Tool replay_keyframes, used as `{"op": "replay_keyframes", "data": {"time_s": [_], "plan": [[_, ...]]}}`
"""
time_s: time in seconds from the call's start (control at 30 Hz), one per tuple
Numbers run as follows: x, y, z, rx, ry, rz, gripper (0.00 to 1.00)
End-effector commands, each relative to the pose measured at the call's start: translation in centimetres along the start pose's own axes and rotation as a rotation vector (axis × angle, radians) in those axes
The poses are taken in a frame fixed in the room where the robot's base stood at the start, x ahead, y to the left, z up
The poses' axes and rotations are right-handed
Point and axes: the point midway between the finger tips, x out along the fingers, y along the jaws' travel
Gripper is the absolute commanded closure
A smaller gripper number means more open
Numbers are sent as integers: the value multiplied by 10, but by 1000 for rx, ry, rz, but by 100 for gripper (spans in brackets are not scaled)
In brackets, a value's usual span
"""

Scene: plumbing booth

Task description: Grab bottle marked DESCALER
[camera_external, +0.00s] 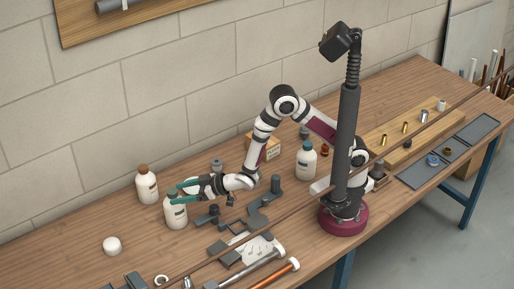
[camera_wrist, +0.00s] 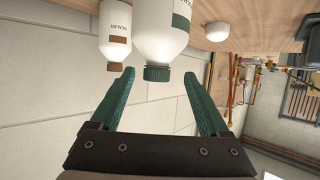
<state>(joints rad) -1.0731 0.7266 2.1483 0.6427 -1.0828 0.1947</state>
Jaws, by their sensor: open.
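A white bottle with a green cap (camera_external: 175,217) stands upright on the bench at my gripper (camera_external: 175,195). In the wrist view, which is upside down, the green-capped bottle (camera_wrist: 165,35) shows its cap between the two green fingertips, which are apart. My gripper is open and holds nothing; whether a finger touches the bottle I cannot tell. A white bottle with a brown cap (camera_external: 147,187) stands just behind to the left, and it also shows in the wrist view (camera_wrist: 115,38). A white bottle with a blue cap (camera_external: 306,163) stands farther right. The label on the green-capped bottle is only partly visible and not clearly readable.
A white round object (camera_external: 112,245) lies to the left on the bench. Dark fittings (camera_external: 265,205) and a clamp-like tool lie right of the green-capped bottle. A long thin pipe (camera_external: 410,130) crosses the bench diagonally. A cardboard box (camera_external: 268,147) stands behind the arm.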

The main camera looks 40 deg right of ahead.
Motion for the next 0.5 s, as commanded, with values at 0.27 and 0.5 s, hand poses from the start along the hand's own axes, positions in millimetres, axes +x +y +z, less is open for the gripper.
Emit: {"op": "replay_keyframes", "data": {"time_s": [0.27, 0.5], "plan": [[40, 4, -3, 0, 1, 1, 21], [65, 4, -3, -1, 0, -1, 21]]}}
